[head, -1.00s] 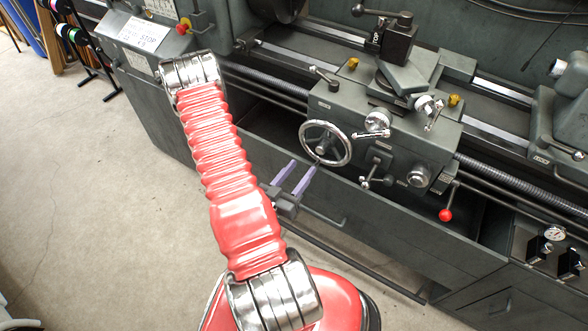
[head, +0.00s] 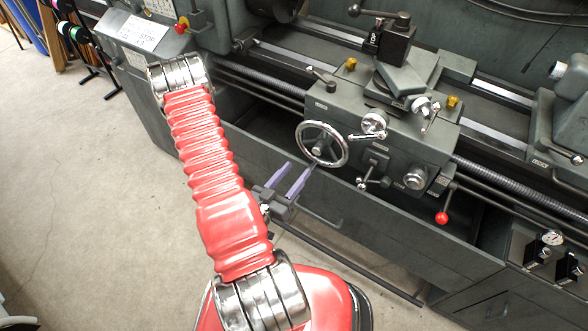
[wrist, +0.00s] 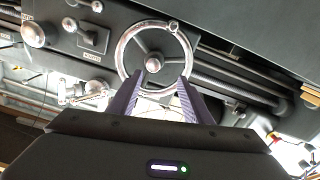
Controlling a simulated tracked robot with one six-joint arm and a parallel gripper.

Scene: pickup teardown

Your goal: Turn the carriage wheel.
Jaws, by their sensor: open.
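My gripper (head: 293,176), with two purple fingers, is open just below and in front of the wheel in the head view. In the wrist view the wheel (wrist: 155,57) stands upright ahead, with a small handle knob (wrist: 173,27) on its rim. My gripper's fingertips (wrist: 160,88) overlap the wheel's near rim in that picture. I cannot tell whether they touch it. Nothing is seen held between the fingers.
A red-knobbed lever (head: 442,217) hangs right of the wheel, with smaller handles (head: 374,124) closer by. The lead screw (head: 500,185) runs along the lathe front. A dark tray and panel lie below. The concrete floor (head: 80,200) at left is open.

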